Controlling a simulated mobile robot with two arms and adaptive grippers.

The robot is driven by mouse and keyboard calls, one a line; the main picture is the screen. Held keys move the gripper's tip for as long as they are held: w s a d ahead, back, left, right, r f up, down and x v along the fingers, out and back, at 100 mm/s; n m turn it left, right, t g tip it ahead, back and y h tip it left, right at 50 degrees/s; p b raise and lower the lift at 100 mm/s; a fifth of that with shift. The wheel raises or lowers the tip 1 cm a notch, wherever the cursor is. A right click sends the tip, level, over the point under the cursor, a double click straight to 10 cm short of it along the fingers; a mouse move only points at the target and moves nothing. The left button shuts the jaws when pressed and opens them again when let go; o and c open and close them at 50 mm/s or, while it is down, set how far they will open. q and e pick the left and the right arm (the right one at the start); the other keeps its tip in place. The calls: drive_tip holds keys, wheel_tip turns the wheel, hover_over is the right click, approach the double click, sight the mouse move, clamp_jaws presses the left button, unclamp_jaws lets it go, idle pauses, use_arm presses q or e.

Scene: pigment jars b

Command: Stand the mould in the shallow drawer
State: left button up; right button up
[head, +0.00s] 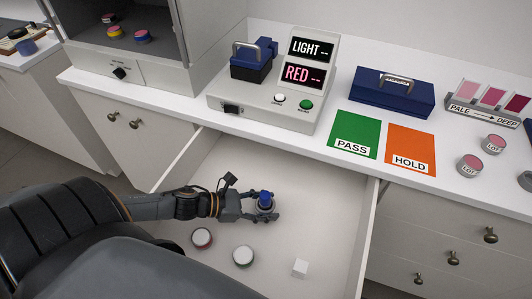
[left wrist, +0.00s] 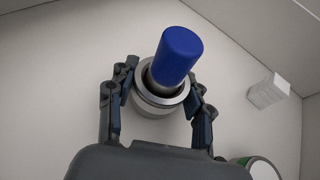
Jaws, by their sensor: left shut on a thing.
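The mould (head: 265,201) is a small pale round body with a metal ring and a blue cylinder on top. My left gripper (head: 271,207) is shut on it inside the open shallow drawer (head: 325,190). In the left wrist view the mould (left wrist: 176,56) stands between the two fingers of my left gripper (left wrist: 161,105), one on each side of the ringed body. The blue cylinder points up, and the mould looks about upright. Its underside is hidden, so I cannot tell whether it touches the drawer floor. My right gripper is not in view.
Two round jars, one red-rimmed (head: 202,238) and one green-rimmed (head: 243,256), and a white block (head: 300,267) lie in the drawer. The counter above carries a grey device (head: 268,107), green PASS card (head: 355,134) and orange HOLD card (head: 410,149). Drawer floor right of the mould is clear.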

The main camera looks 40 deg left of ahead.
use_arm(q)
drive_tip(key=shift+f, duration=0.45)
drive_tip(key=o, duration=1.3)
drive_tip(key=shift+s+a, duration=0.1)
drive_tip(key=shift+v, duration=3.7)
